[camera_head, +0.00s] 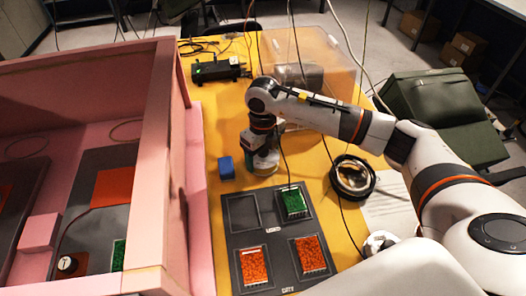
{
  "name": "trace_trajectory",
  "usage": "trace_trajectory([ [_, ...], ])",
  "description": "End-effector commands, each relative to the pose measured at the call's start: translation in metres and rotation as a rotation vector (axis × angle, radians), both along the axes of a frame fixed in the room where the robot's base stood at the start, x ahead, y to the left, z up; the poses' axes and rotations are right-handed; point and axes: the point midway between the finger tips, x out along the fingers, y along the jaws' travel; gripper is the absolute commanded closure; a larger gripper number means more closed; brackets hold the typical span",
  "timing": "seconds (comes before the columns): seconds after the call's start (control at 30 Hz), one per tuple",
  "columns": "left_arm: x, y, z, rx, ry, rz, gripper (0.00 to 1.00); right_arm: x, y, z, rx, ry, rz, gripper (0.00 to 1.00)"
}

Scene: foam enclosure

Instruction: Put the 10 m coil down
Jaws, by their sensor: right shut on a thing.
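My right gripper (262,145) is over the yellow table, left of the black coil. It is shut on a small round pale thing (266,163), which I take for the 10 m coil; the gripper partly hides it and no label is readable. I cannot tell whether it touches the table. A black coil (340,187) with a shiny middle lies on the table to the right. A smaller white roll (380,244) is nearer me, partly hidden by my arm. My left gripper is not in view.
A blue block (226,167) stands just left of the gripper. In front is a dark tray (268,250) with green and orange filled compartments. A clear box (335,60) and black device (217,69) are behind. The pink foam enclosure (157,170) stands left.

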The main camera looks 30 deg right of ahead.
Motion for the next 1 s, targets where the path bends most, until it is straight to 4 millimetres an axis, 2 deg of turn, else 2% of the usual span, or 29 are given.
trace_trajectory([
  [0.37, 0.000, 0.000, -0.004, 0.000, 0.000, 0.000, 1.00, 0.001, 0.000, -0.007, 0.000, -0.002, 0.000, 0.49],
  [0.4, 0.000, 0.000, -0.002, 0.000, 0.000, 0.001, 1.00, 0.000, 0.000, -0.005, 0.000, -0.002, 0.000, 0.14],
  [0.5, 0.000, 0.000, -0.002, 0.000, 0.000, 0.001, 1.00, 0.000, 0.000, -0.005, -0.001, -0.001, 0.000, 0.00],
  [0.83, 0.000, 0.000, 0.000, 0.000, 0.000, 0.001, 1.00, 0.001, 0.000, 0.001, 0.000, -0.003, 0.000, 0.00],
  [1.0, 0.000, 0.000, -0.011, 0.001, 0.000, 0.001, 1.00, 0.002, 0.000, 0.029, 0.002, -0.008, 0.001, 0.00],
])
